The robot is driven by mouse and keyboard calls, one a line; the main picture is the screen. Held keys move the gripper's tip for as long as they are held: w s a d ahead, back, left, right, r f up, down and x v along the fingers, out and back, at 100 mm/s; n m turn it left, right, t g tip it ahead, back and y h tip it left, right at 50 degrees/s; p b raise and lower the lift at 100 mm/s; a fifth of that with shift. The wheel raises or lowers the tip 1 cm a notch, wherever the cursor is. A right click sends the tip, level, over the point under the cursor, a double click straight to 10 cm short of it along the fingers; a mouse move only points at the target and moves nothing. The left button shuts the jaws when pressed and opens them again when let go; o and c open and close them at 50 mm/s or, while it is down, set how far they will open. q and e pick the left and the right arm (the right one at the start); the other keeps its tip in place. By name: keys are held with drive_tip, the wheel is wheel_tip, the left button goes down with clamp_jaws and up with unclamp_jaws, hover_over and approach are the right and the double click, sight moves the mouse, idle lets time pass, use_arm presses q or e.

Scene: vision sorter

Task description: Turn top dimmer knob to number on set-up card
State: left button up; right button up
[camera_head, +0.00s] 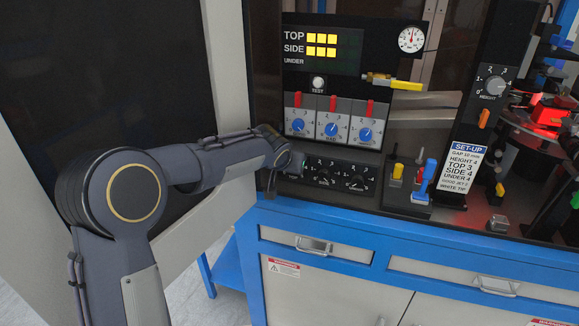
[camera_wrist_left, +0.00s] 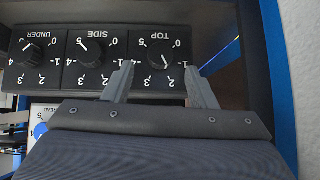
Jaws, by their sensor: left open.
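The set-up card (camera_head: 464,168) at the right in the head view reads TOP 3, with SIDE 4 and UNDER 4. The black dimmer panel (camera_head: 338,179) is partly covered by my left arm, which hides the top knob there. In the left wrist view the panel is upside down; the black top knob (camera_wrist_left: 158,54) is at its right, its white mark seeming to point near 2. My left gripper (camera_wrist_left: 158,66) is open, its fingertips either side of the knob's lower area; contact cannot be told. The gripper is mostly hidden by the wrist in the head view. My right gripper is not in view.
The side knob (camera_wrist_left: 90,54) and under knob (camera_wrist_left: 32,55) sit beside the top knob. Above the panel are blue knobs (camera_head: 331,129) with red levers. A blue-handled lever (camera_head: 425,175) stands right of the panel. A blue cabinet edge (camera_head: 400,240) runs below.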

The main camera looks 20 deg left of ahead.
use_arm(q)
drive_tip(key=x, duration=0.5)
drive_tip(key=shift+p, duration=0.35)
drive_tip(key=shift+c, duration=0.2)
drive_tip(key=c, duration=0.9)
